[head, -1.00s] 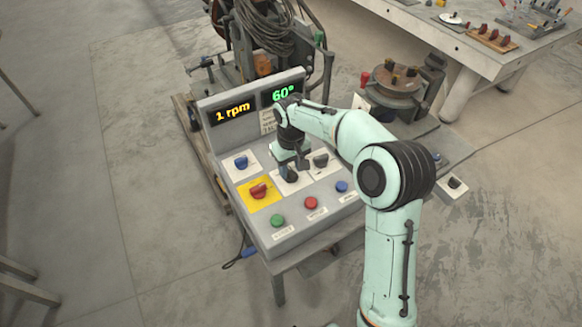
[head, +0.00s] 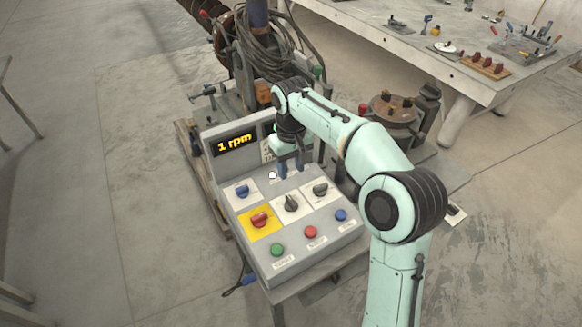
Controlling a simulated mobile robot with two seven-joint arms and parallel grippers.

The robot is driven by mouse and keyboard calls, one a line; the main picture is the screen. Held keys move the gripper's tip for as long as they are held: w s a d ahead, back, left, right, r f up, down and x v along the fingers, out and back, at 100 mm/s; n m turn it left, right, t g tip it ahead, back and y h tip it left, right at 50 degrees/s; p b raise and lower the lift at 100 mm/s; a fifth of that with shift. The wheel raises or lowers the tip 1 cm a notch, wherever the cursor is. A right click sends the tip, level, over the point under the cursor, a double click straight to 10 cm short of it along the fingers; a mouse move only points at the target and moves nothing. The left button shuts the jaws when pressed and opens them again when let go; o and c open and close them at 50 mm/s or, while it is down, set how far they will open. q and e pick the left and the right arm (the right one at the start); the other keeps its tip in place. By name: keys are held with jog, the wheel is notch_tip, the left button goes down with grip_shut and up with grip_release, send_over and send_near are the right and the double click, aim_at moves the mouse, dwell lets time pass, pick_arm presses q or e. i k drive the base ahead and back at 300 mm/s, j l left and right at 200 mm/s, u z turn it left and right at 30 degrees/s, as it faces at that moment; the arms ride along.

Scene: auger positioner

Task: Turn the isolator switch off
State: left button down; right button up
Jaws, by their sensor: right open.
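The isolator switch, a red rotary knob (head: 259,220) on a yellow plate, sits at the left of the grey control console (head: 228,157). Its handle lies at a slant. My right gripper (head: 284,175) points down over the back part of the console, behind a black knob (head: 291,203) on a white plate. The gripper is open, with nothing seen between its fingers, and it is apart from the red knob, up and to the right of it in the picture. My left gripper is not in view.
A blue knob (head: 242,191) and another black knob (head: 320,189) share the panel. Green (head: 277,249), red (head: 310,232) and blue (head: 340,215) buttons line the front. A display (head: 235,144) reads 1 rpm. Coiled cable and machinery stand behind.

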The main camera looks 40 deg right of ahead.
aim_at(259, 221)
jog(key=k, duration=1)
